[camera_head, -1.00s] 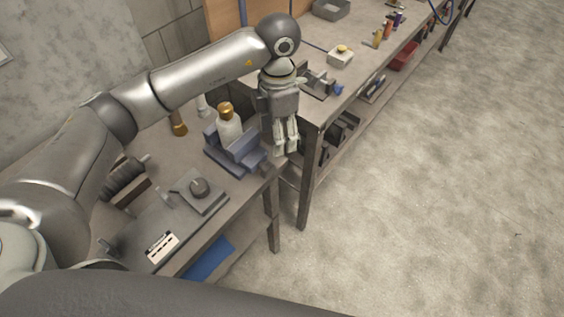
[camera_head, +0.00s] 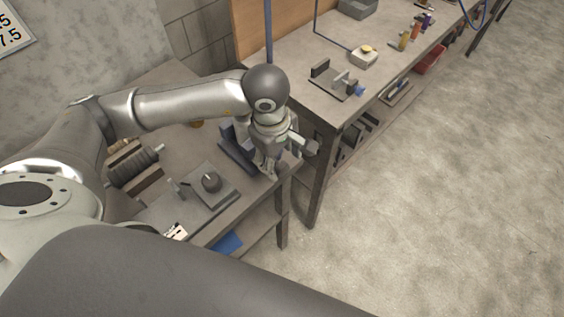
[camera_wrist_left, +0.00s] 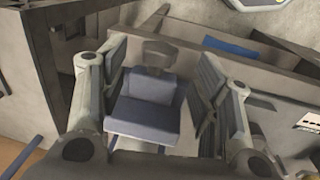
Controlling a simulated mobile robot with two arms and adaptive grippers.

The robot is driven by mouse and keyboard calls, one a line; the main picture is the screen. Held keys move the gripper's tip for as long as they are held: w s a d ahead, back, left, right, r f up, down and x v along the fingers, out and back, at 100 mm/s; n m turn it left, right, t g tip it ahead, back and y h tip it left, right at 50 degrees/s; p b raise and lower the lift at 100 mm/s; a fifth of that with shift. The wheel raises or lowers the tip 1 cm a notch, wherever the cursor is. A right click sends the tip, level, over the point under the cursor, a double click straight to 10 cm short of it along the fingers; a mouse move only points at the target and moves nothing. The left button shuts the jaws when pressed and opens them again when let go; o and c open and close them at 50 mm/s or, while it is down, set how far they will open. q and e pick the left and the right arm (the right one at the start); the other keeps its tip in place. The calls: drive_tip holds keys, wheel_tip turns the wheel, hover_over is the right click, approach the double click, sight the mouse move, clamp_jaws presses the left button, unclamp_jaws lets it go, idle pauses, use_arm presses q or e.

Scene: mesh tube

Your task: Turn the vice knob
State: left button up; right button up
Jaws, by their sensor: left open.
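The blue-grey vice (camera_head: 238,155) sits at the far right corner of the near bench, partly hidden by my left gripper. In the left wrist view its blue block (camera_wrist_left: 145,110) lies between the fingers. A dark grey knob (camera_wrist_left: 159,52) shows beyond that block, near the gap between the fingertips. My left gripper (camera_wrist_left: 158,62) is open, with a finger on each side of the vice. I cannot tell whether either finger touches it. In the head view the left gripper (camera_head: 283,160) is at the bench corner. My right gripper is not in view.
A flat grey device with a round dial (camera_head: 211,182) lies on the near bench (camera_head: 232,217), left of the vice. A second bench (camera_head: 300,83) stands behind, holding a small clamp-like fixture (camera_head: 338,82) and a white button box (camera_head: 363,57). The floor at right is clear.

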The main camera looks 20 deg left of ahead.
sight(282, 166)
use_arm(q)
drive_tip(key=shift+w+d+f+p, duration=0.1)
drive_tip(key=shift+w+f+p, duration=0.1)
drive_tip(key=shift+f, duration=0.95)
drive_tip(key=shift+w+f+p, duration=0.1)
drive_tip(key=shift+f+p, duration=0.05)
drive_tip(key=shift+f, duration=1)
drive_tip(key=shift+c, duration=0.2)
drive_tip(key=c, duration=1)
